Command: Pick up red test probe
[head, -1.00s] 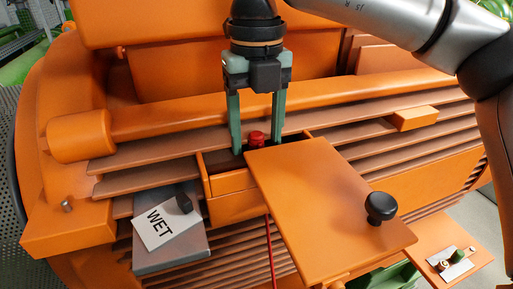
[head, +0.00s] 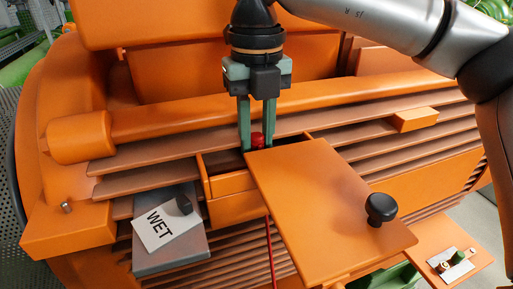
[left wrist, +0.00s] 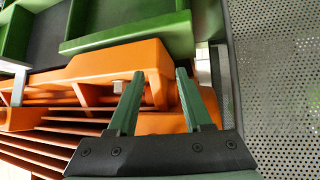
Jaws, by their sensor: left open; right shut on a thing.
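The red test probe (head: 257,139) shows as a small red top at the opening of an orange box (head: 232,184) in the machine's front. My right gripper (head: 257,145) points down from above with its fingers shut on the red top. The probe's lower part is hidden by the box and its lid. A thin red cable (head: 269,250) hangs below the box. My left gripper (left wrist: 155,100) shows in the left wrist view, open with nothing between its fingers. It is not visible in the head view.
An orange lid (head: 325,205) with a black knob (head: 381,207) lies slanted right of the opening. A grey plate (head: 173,258) with a WET card (head: 167,224) is at the left. A small shelf (head: 478,262) holds small parts at lower right. Slats surround the box.

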